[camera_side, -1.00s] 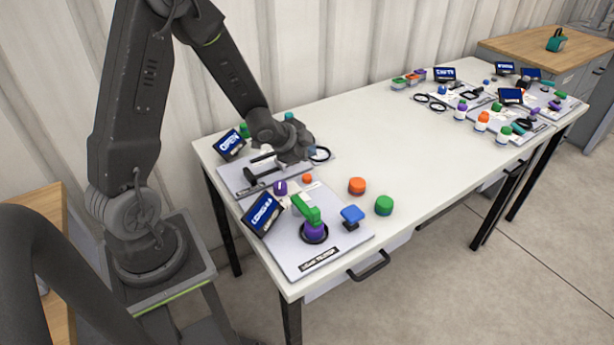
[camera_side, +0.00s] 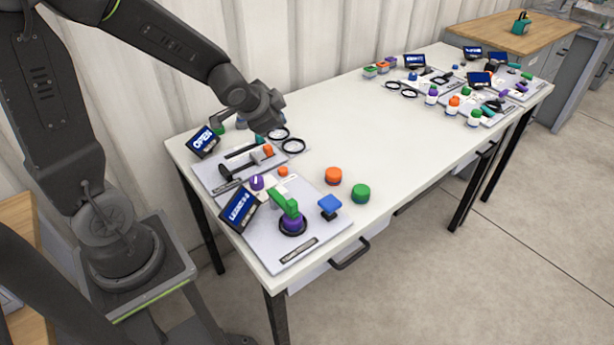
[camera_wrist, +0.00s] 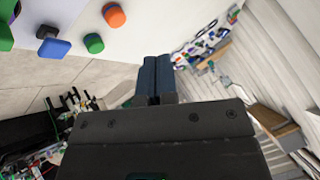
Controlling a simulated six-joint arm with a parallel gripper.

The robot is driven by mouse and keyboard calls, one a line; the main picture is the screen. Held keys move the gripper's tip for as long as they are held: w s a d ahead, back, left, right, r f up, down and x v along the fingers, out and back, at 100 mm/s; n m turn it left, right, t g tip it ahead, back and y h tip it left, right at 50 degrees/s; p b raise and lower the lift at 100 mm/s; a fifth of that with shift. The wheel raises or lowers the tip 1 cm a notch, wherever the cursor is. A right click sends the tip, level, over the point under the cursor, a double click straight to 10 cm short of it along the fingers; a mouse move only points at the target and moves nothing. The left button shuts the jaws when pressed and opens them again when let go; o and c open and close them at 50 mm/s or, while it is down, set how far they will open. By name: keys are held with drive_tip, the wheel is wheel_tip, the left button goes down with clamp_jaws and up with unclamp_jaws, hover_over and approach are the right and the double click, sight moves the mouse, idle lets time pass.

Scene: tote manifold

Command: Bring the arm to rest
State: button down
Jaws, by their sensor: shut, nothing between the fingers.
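My gripper (camera_side: 268,118) is at the end of my arm, above the back left part of the white table (camera_side: 340,140). In the wrist view its two dark blue fingers (camera_wrist: 154,76) are together with nothing between them. In the side view the fingertips are hard to make out against the dark wrist. The gripper is apart from the panels and loose parts below it.
Below stand a panel with an "OPEN" screen (camera_side: 203,141) and a panel with a green-handled purple valve (camera_side: 291,222). An orange cap (camera_side: 334,175) and a green cap (camera_side: 361,193) lie nearby. Black rings (camera_side: 293,145) lie behind. The table's middle is clear.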

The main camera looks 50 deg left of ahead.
drive_tip(key=s+d+r+n+g+h, duration=0.1)
drive_tip(key=s+d+r+n, duration=0.1)
drive_tip(key=s+d+r, duration=0.3)
drive_tip(key=s+d+r+n+g+h, duration=0.1)
drive_tip(key=s+d+r, duration=0.4)
drive_tip(key=s, duration=0.7)
drive_tip(key=shift+s+d+n+h, duration=0.25)
drive_tip(key=shift+d+n+h, duration=0.15)
drive_tip(key=shift+d+n, duration=0.5)
